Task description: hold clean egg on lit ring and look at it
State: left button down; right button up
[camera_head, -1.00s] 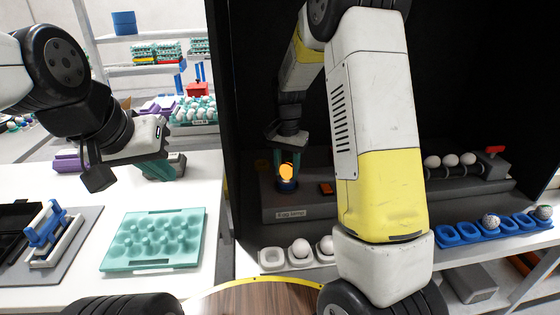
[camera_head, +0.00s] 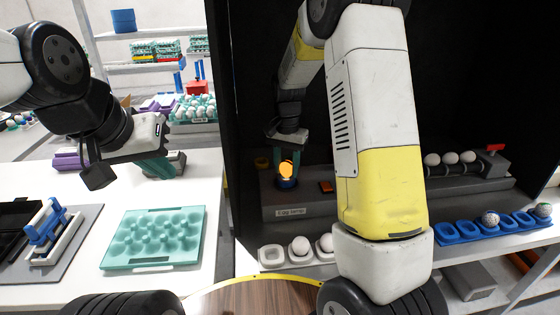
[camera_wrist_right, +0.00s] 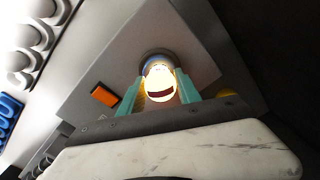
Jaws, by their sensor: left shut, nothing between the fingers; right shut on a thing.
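The egg (camera_head: 286,168) glows orange on the lit ring of the egg lamp (camera_head: 287,184). My right gripper (camera_head: 286,163) is shut on the egg, one teal finger on either side. Whether the egg touches the ring is hard to tell. My left gripper (camera_head: 163,172) is shut and empty above the white table at the left.
A teal egg tray (camera_head: 153,266) lies empty on the white table. A white cup row (camera_head: 272,257) with white eggs stands before the lamp, and a blue cup row (camera_head: 450,238) with speckled eggs at the right. White eggs rest on a dark rack (camera_head: 470,170) behind.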

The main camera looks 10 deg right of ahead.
aim_at(286, 162)
dwell(0.5)
jog(key=shift+r, duration=3.55)
